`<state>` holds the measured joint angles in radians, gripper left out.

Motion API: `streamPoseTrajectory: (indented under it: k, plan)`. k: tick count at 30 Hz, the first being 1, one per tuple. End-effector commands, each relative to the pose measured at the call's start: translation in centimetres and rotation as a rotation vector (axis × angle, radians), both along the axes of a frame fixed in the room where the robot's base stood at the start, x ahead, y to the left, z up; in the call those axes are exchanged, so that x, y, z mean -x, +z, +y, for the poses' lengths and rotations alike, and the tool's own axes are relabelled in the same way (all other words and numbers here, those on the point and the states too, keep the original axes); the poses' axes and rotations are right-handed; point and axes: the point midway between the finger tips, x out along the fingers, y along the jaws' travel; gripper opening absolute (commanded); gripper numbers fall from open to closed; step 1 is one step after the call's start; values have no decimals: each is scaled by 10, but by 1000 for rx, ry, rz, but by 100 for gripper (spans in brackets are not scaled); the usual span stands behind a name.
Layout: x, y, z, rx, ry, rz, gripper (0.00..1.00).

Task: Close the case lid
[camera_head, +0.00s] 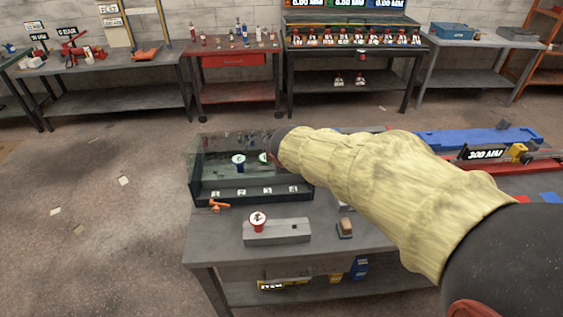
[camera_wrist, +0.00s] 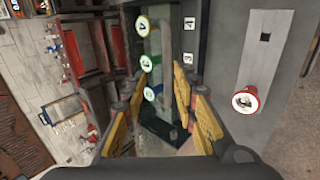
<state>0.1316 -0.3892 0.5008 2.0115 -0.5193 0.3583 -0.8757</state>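A dark case (camera_head: 214,193) with clear panels stands on the near bench, left of my arm. A see-through panel (camera_head: 215,147) rises at its back; I cannot tell clearly whether it is the lid or a fixed wall. Round pieces with white tops, one blue (camera_head: 239,161) and one green, show inside, above a row of number labels. In the head view the gripper is mostly hidden behind my sleeved arm, at the case's right back corner.
A grey block (camera_head: 277,233) with a red round piece (camera_head: 258,223) stands in front of the case. An orange item (camera_head: 218,205) and a small brown block (camera_head: 345,228) lie nearby. A blue tray (camera_head: 470,138) is behind my arm on the right.

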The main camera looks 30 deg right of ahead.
Motion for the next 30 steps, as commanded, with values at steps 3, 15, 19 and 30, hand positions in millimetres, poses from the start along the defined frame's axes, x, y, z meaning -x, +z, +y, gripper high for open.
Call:
streamPoseTrajectory:
  k: [3, 15, 19, 30]
  plan:
    - [15, 21, 7, 0, 1, -7, 29]
    - [53, 67, 23, 0, 2, -3, 29]
    - [57, 70, 24, 0, 1, 0, 29]
    - [57, 75, 23, 0, -3, 0, 21]
